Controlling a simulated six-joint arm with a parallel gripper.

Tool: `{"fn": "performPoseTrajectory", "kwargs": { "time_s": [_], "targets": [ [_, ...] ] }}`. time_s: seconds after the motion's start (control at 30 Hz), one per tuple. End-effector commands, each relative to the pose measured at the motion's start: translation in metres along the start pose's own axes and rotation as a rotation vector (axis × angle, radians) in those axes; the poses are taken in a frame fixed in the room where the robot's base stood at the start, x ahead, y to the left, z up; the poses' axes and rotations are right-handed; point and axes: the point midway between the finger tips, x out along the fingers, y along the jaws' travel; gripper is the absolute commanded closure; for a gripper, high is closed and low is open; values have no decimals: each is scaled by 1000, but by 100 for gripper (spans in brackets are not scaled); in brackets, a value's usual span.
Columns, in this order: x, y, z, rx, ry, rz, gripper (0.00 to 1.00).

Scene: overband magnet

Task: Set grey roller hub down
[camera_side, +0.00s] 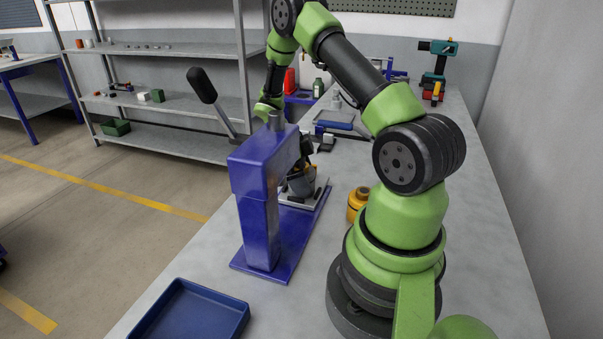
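A dark grey rounded part, which looks like the grey roller hub (301,185), is at the blue arbor press (257,200), low over a light plate (318,195) on the press base. My gripper (307,160) is just above the hub, behind the press head and partly hidden by it. Its fingers are too small and covered to tell whether they are shut on the hub. I cannot tell whether the hub touches the plate.
The press lever (203,88) sticks up to the left. A yellow-orange container (358,203) stands right of the press. A blue tray (192,312) lies at the front left. Blue-framed items (336,118) lie farther back.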

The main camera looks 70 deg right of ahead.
Motion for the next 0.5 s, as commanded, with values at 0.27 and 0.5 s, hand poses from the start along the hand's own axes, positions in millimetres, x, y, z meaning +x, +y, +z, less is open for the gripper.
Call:
{"fn": "performPoseTrajectory", "kwargs": {
  "time_s": [0.27,0.5],
  "targets": [
    [-2,0,-1,0,-1,-1,12],
    [-38,-1,-1,2,-6,-6,12]
  ]
}}
